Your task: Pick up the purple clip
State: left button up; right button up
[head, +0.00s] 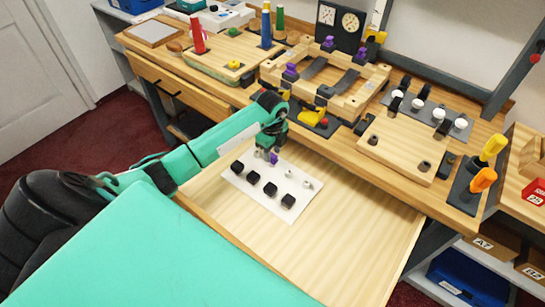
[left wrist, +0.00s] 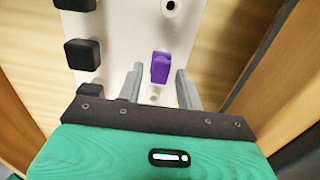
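A small purple clip (head: 274,159) stands on a white board (head: 304,211) in the pulled-out wooden drawer. In the left wrist view the purple clip (left wrist: 161,67) shows between the two grey fingers of my left gripper (left wrist: 159,76). The fingers are apart, with a gap on both sides of the clip. In the head view my left gripper (head: 268,152) is low over the far end of the board and partly hides it. My right gripper is not in view.
Several black blocks (head: 270,188) stand in a row on the board, close to the left finger. Two small pale knobs (head: 307,184) are on its other side. The counter edge (head: 370,168) rises behind the drawer. The drawer floor (head: 350,250) is bare on the right.

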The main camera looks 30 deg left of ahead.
pick_arm(q)
jog(key=shift+f, duration=0.6)
jog(key=c, duration=0.8)
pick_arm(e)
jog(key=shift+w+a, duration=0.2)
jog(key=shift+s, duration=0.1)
